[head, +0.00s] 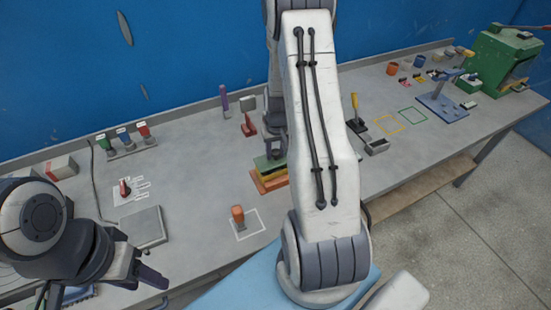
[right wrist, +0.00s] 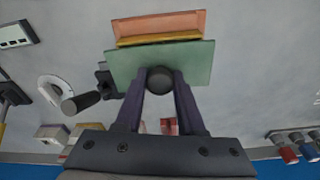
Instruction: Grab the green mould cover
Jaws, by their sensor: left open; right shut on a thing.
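The green mould cover (head: 263,163) is a flat plate at the top of a stack in the middle of the bench. Under it are a yellow layer (head: 266,174) and an orange block (head: 269,184). In the right wrist view the cover (right wrist: 125,66) is close in front, with a dark round knob (right wrist: 160,82). My right gripper (right wrist: 160,76) is shut on this knob. I cannot tell whether the cover touches the layer below. In the head view my right arm partly hides the stack. My left gripper (head: 150,277) is open and empty at the front left.
An orange-handled tool (head: 238,216) stands in a white outline left of the stack, and a grey box (head: 143,228) lies further left. Yellow (head: 389,124) and green (head: 413,116) outlines on the right are empty. A blue-based stand (head: 443,109) and green machine (head: 500,60) are beyond.

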